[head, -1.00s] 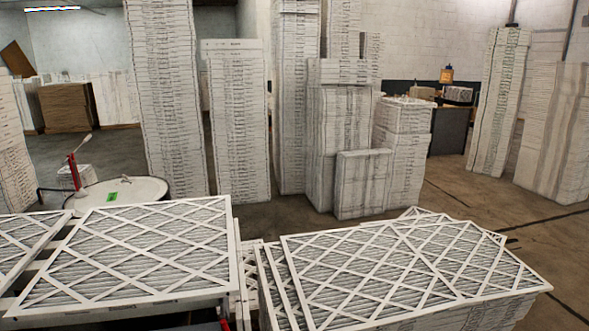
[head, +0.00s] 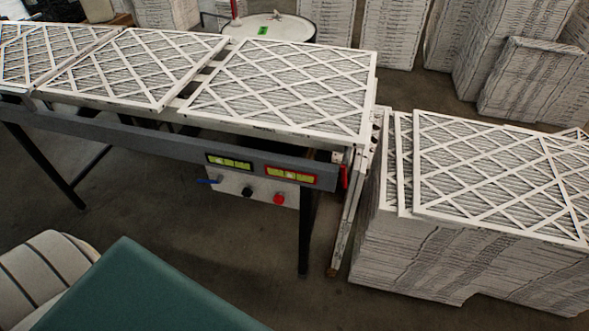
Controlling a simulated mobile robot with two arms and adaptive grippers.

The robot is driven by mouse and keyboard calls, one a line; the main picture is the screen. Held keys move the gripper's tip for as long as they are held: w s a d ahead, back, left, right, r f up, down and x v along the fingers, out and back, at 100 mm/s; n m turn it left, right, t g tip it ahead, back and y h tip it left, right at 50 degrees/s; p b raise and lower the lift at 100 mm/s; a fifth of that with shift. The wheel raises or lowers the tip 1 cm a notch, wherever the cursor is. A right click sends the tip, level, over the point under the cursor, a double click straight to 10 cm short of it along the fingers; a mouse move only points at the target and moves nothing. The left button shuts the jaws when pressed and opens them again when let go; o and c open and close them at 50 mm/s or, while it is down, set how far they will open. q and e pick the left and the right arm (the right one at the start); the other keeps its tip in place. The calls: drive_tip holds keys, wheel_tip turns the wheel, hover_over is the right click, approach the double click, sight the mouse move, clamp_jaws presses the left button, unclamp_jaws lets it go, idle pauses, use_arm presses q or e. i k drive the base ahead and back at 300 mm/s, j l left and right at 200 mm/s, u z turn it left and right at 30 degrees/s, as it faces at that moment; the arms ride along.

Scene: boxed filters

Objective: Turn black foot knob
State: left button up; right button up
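A small black knob (head: 247,193) sits on a pale control box (head: 228,181) under the front rail of a long table (head: 180,138). A blue lever (head: 208,181) is to its left and a red button (head: 279,199) to its right. Two yellow-green label plates with dark and red frames are on the rail above. The table's black front leg (head: 306,235) reaches the floor right of the box; no clear black knob can be made out at its foot. Neither of my grippers is in view.
White-framed filters (head: 285,88) lie on the table. A tall stack of filters (head: 440,250) stands right of it. A teal flat-topped object (head: 150,290) and a striped cream one (head: 40,265) fill the lower left. Bare floor (head: 240,255) lies before the control box.

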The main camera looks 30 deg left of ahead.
sight(247, 193)
drive_tip(key=u, duration=1.2)
